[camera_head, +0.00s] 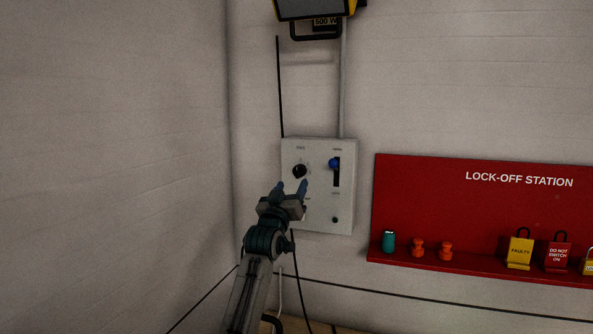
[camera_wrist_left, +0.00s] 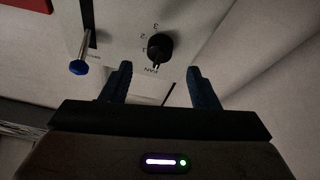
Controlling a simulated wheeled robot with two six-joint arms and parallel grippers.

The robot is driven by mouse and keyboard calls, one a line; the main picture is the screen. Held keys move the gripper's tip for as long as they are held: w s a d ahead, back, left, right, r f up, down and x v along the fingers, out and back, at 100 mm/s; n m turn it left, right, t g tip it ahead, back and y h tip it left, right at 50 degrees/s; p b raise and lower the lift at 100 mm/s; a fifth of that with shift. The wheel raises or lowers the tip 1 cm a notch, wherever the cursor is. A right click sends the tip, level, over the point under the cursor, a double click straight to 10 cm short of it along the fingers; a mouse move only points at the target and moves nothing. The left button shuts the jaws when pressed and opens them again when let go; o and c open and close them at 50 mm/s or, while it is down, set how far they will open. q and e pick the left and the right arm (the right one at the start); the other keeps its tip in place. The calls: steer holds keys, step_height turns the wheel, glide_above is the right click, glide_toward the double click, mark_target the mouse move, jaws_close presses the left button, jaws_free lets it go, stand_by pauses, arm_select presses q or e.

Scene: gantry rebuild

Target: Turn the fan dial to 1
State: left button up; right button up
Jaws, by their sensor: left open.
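The fan dial (camera_head: 299,171) is a round black knob on the upper left of a pale control box (camera_head: 318,218) on the wall. In the left wrist view the dial (camera_wrist_left: 160,47) shows with the numbers 1, 2 and 3 and the word FAN beside it; its exact setting is too small to tell. My left gripper (camera_head: 291,187) is open and empty, just below and in front of the dial. In the left wrist view its blue fingers (camera_wrist_left: 162,80) stand apart, with the dial beyond their tips and between them. My right gripper is not in view.
A blue-knobbed slider (camera_head: 334,164) sits right of the dial on the same box. A red lock-off board (camera_head: 420,185) with tags and padlocks hangs to the right. A lamp (camera_head: 313,9) is above, with a conduit and cable running down to the box.

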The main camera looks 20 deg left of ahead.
mark_target(297, 175)
arm_select(q)
steer(key=p+x, duration=0.2)
steer(key=x, duration=0.3)
steer(key=shift+s+r, duration=0.1)
steer(key=shift+r, duration=0.05)
steer(key=shift+w, duration=0.45)
